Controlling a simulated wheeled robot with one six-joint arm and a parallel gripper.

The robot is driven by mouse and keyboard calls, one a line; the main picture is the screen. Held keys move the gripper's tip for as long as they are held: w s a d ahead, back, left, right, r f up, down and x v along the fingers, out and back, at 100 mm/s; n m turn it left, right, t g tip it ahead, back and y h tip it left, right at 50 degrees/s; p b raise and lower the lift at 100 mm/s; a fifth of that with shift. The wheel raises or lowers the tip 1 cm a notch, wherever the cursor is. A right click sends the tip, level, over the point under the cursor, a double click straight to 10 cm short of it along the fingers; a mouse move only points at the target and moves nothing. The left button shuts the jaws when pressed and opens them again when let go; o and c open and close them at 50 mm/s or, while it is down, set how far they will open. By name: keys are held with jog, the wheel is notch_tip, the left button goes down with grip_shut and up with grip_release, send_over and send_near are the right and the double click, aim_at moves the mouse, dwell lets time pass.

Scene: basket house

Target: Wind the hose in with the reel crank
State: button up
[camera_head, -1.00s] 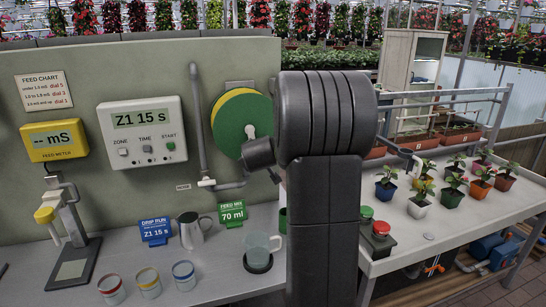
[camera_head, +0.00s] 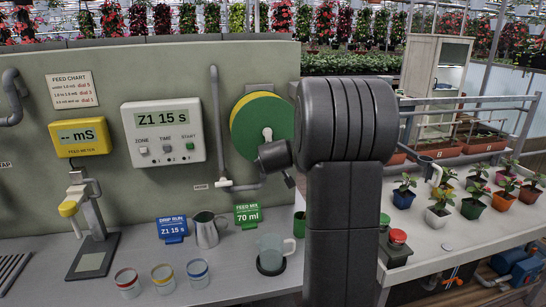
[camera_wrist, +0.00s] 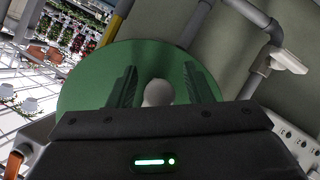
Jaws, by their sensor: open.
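The hose reel (camera_head: 279,112) is a green disc with a yellow rim on the grey-green panel, just left of my arm in the head view. Its pale crank (camera_head: 267,133) stands out from the disc, partly behind my wrist. In the wrist view the green disc (camera_wrist: 75,95) fills the middle, and the rounded crank knob (camera_wrist: 157,92) shows between my fingers. My gripper (camera_wrist: 160,78) is open, with one dark finger on each side of the knob. I cannot tell whether the fingers touch it. The hose itself is not clearly made out.
A grey pipe (camera_head: 216,120) with a white fitting (camera_head: 224,182) runs beside the reel. On the bench below stand a metal jug (camera_head: 206,232), a clear mug (camera_head: 275,247) and a green sign (camera_head: 247,215). Potted plants (camera_head: 439,211) stand on the right bench.

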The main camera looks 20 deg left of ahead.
jog(key=shift+s, duration=0.1)
jog(key=p+v, duration=0.1)
jog(key=v, duration=1.2)
jog(key=shift+s+r+p, duration=0.15)
jog(key=shift+s+p, duration=0.1)
jog(key=shift+p, duration=0.15)
jog(key=shift+d, duration=0.1)
jog(key=b+x, duration=0.1)
jog(key=x, duration=1.3)
jog(key=shift+b, duration=0.4)
jog(key=shift+s+r, duration=0.1)
